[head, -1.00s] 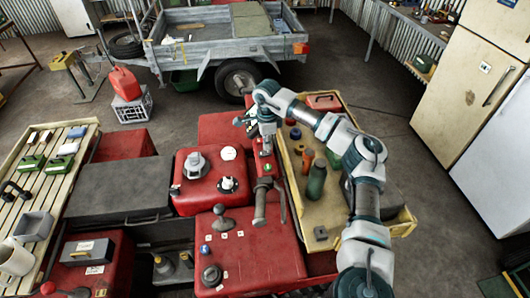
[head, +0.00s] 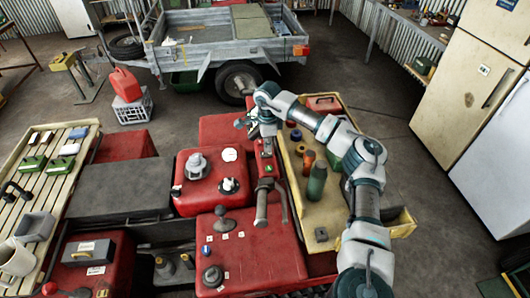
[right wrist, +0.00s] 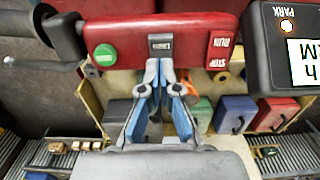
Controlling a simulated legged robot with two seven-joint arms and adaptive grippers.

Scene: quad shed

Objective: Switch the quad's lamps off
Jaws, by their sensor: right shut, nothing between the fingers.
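The red quad shows in the head view with its red tank (head: 205,196) and a grey handlebar grip (head: 262,205). A red switch housing (head: 265,165) sits beyond the grip. In the right wrist view this housing (right wrist: 200,35) carries a green button (right wrist: 105,54), a small dark rocker switch (right wrist: 160,42) in the middle and a red STOP/RUN switch (right wrist: 221,48). My right gripper (right wrist: 158,65) is shut and empty, its tips just below the rocker; I cannot tell if they touch. It also shows above the housing in the head view (head: 245,122). My left gripper is out of view.
A black box with a PARK label (right wrist: 290,45) stands right of the housing. A wooden tray (head: 335,208) with bottles lies right of the handlebar. A slatted rack (head: 42,180) with several items is at left. A trailer (head: 225,40) and fridges stand behind.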

